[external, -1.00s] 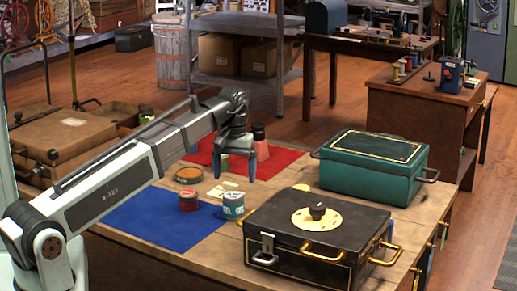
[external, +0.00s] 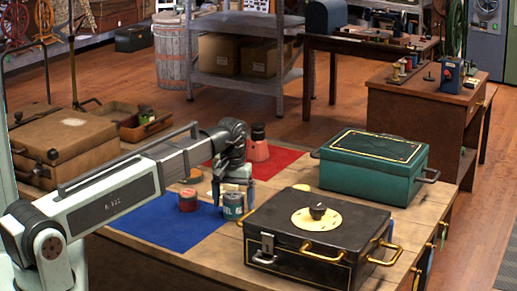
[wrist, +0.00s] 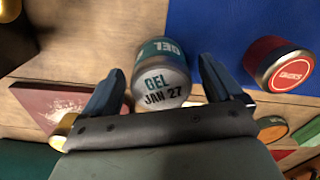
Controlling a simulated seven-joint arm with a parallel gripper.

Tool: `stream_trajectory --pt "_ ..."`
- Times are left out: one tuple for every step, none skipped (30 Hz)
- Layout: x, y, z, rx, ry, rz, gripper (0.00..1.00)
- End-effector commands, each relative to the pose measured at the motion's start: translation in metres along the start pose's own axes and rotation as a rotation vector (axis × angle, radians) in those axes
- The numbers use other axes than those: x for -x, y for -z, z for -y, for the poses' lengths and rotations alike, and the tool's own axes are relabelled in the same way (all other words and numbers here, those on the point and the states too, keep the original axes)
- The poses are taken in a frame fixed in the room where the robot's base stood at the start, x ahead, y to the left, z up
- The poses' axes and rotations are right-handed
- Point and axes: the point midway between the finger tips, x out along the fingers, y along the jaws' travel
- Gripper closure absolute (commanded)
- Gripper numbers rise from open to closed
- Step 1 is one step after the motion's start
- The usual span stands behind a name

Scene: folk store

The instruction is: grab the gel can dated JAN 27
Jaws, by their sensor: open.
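The gel can (external: 233,207) is a teal and white cylinder at the right edge of the blue mat (external: 165,225). In the wrist view the can (wrist: 163,85) shows the words GEL and JAN 27 on its pale end. My gripper (external: 234,187) is at the can's upper part, pointing down. In the wrist view my gripper's two dark fingers (wrist: 162,78) are apart, one on each side of the can. I cannot tell whether either finger touches it.
A red can (external: 187,200) stands on the blue mat, left of the gel can. A black case (external: 290,238) with brass handles is close on the right. A green box (external: 365,180) is behind it. A pink-red item (external: 258,150) stands on the red mat (external: 283,163).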

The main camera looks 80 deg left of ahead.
Motion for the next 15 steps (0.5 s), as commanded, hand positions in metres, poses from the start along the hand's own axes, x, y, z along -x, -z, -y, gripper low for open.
stream_trajectory --pt "-0.007 -0.001 0.002 0.000 0.001 0.001 0.07" --pt "-0.011 -0.001 0.001 0.000 0.001 0.001 0.07" --pt "-0.015 0.000 0.001 0.000 0.001 0.001 0.07" --pt "-0.018 0.000 0.001 -0.001 0.001 0.001 0.07" --pt "-0.021 0.000 0.001 -0.001 0.000 0.001 0.07" --pt "-0.023 0.000 0.001 -0.001 0.000 0.000 0.07" --pt "-0.025 0.000 0.001 -0.001 0.000 0.000 0.07" --pt "-0.026 0.000 0.001 -0.001 0.000 -0.001 0.07" --pt "-0.027 0.000 0.001 -0.001 -0.001 -0.001 0.07" --pt "-0.027 0.000 0.001 -0.001 -0.001 -0.001 0.07" --pt "-0.027 0.000 0.001 -0.001 -0.001 -0.001 0.07" --pt "-0.026 0.000 0.001 -0.001 -0.001 -0.001 0.07" --pt "-0.026 0.000 0.001 -0.001 -0.001 -0.001 0.07" --pt "-0.026 0.000 0.001 -0.001 -0.001 -0.001 0.07" --pt "-0.026 0.000 0.001 -0.001 -0.001 -0.001 0.09"
